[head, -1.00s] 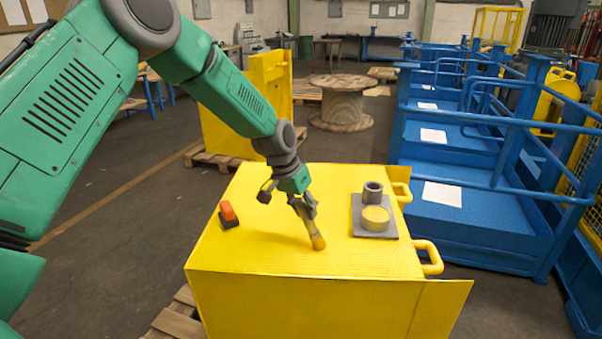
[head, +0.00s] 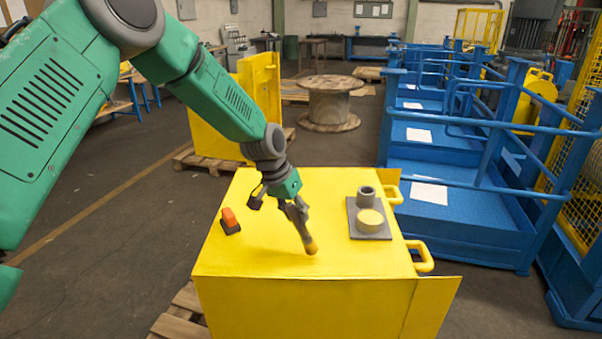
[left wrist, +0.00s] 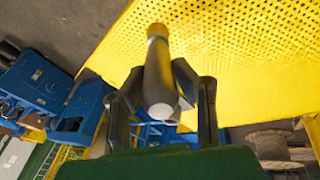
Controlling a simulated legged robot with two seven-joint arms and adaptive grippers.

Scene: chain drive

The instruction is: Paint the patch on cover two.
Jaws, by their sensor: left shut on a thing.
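A yellow cover (head: 270,260) with a flat top stands in front of me on a wooden pallet. My left gripper (head: 298,212) is above its top, shut on a brush. The brush (head: 310,245) tilts down, its yellow tip at the cover's top near the front middle. In the left wrist view the brush (left wrist: 160,72) sits between the two fingers, its pale end towards the camera. A round yellow-topped tin (head: 370,221) stands on a grey plate (head: 353,230) at the right. No separate patch stands out from the yellow. My right gripper is not in view.
A grey cup (head: 366,196) stands behind the tin. An orange and black object (head: 230,220) sits at the cover's left edge. Yellow handles (head: 422,262) project on the right. Blue railed platforms (head: 460,205) stand further right. The floor at the left is clear.

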